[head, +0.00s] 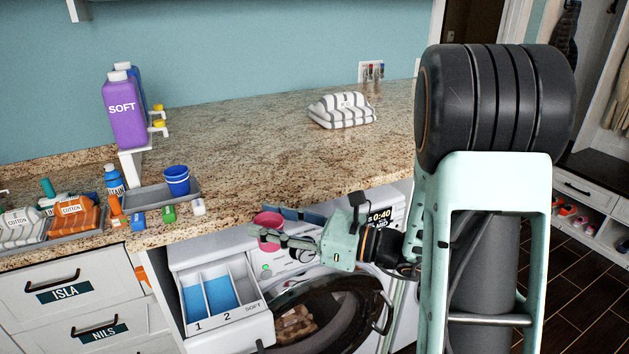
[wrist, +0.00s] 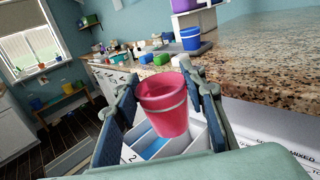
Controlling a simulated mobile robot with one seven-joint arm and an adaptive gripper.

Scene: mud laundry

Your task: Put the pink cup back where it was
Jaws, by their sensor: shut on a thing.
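My gripper (head: 273,234) is shut on the pink cup (head: 268,219), just in front of the counter's front edge and beyond the right side of the open detergent drawer (head: 247,331). In the wrist view the cup (wrist: 164,108) stands between both fingers, mouth up and slightly tilted, with a pale band below its rim. Its inside is mostly hidden. The drawer has compartments marked 1, 2 and SOFT; 1 and 2 show blue, SOFT looks white. A blue cup (head: 177,180) stands on a grey tray (head: 151,195) on the counter.
The purple SOFT bottle (head: 124,112) stands on a white riser behind the tray. Small green (head: 168,213), blue and white items line the tray's front. A striped folded towel (head: 341,110) lies farther right. The counter (head: 262,150) between is clear. The washer door stands below my gripper.

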